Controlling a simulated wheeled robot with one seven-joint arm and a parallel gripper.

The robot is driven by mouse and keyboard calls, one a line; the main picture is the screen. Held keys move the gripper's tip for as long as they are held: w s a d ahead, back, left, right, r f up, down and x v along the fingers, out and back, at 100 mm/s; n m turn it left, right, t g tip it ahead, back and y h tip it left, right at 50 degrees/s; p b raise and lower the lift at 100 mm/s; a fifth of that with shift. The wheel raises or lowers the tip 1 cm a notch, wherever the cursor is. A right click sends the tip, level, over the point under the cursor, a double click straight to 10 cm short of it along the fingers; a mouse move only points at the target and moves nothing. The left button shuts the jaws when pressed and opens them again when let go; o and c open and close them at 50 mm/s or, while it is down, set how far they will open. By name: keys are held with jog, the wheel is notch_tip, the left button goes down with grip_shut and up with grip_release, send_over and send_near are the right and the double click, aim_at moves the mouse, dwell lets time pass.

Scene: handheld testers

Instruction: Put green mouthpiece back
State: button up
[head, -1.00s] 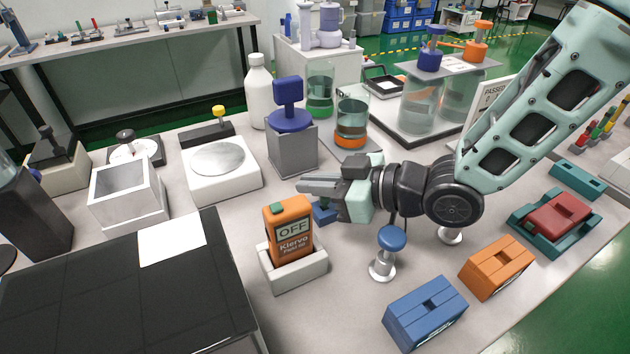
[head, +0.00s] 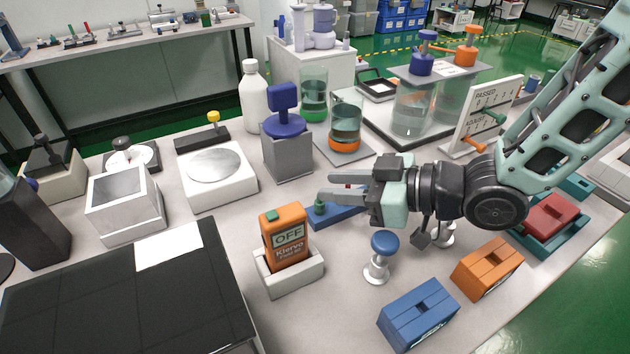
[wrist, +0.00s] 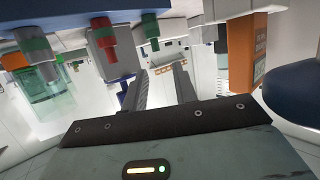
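A green mouthpiece (head: 320,207) stands upright at the left end of a low blue rack (head: 340,217), just right of the orange tester. My gripper (head: 328,188) is over the rack. Its fingers are apart, and nothing is seen between them in the wrist view (wrist: 160,80). The gripper hides part of the rack.
The orange tester (head: 288,236) sits in a white cradle (head: 292,281). A blue-topped stand (head: 384,243) is in front of my gripper. Blue (head: 418,315) and orange (head: 487,268) blocks lie at front right. A PASSED board (head: 486,112) with green and orange pegs stands behind my arm.

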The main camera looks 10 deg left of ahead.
jog(key=v, duration=0.6)
jog(key=shift+d+p, duration=0.25)
jog(key=shift+p, duration=0.1)
